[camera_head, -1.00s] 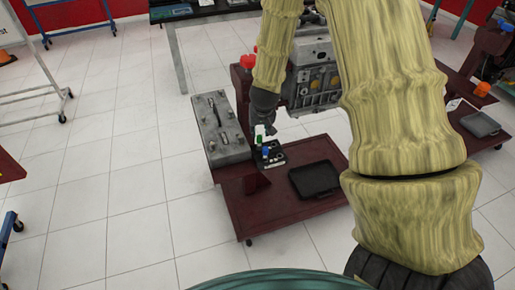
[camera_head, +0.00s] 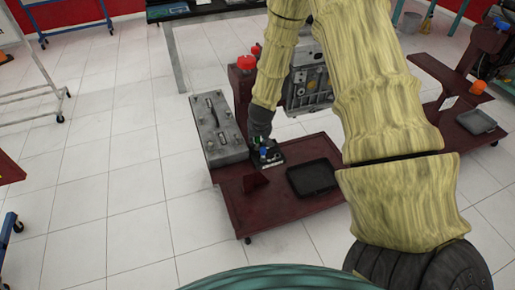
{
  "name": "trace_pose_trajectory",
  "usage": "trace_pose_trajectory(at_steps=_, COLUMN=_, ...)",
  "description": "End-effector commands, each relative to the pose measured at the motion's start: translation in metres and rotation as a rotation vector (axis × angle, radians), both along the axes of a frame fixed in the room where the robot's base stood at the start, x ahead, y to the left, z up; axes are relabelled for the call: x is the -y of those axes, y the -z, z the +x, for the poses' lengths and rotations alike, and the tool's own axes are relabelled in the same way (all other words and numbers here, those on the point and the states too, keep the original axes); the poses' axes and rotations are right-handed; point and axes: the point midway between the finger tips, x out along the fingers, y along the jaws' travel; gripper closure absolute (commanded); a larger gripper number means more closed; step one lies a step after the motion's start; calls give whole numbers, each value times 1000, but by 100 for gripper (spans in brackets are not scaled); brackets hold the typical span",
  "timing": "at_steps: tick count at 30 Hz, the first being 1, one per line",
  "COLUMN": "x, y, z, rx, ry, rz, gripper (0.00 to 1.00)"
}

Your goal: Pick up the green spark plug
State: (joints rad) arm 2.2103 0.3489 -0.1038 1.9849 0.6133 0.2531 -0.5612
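The green spark plug (camera_head: 257,140) shows as a small green spot at the back of a dark holder (camera_head: 270,160) on the red cart. My gripper (camera_head: 258,134) is right at it, pointing down from above, and covers most of it. The fingers are too small and dark to show whether they are open or shut, or touching the plug. A blue spark plug (camera_head: 264,152) stands in the holder just in front of my gripper.
A grey engine cover (camera_head: 218,130) lies on the red cart (camera_head: 262,205) left of the holder. A black tray (camera_head: 312,180) lies to the right. An engine block (camera_head: 308,85) stands behind. Tiled floor is clear at left.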

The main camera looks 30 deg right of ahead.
Motion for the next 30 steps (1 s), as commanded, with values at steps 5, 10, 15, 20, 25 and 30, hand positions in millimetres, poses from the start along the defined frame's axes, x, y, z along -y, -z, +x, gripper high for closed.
trace_pose_trajectory(at_steps=5, x=2, y=11, z=4, rx=-1, ry=-1, rz=-1, gripper=67)
trace_pose_trajectory(at_steps=10, x=3, y=14, z=6, rx=2, ry=-1, rz=-1, gripper=67)
trace_pose_trajectory(at_steps=15, x=2, y=14, z=5, rx=1, ry=-1, rz=-1, gripper=69)
trace_pose_trajectory(at_steps=20, x=2, y=14, z=5, rx=1, ry=-1, rz=-1, gripper=98)
trace_pose_trajectory(at_steps=25, x=2, y=13, z=5, rx=1, ry=-1, rz=-1, gripper=100)
trace_pose_trajectory(at_steps=30, x=2, y=12, z=6, rx=1, ry=-2, rz=-1, gripper=100)
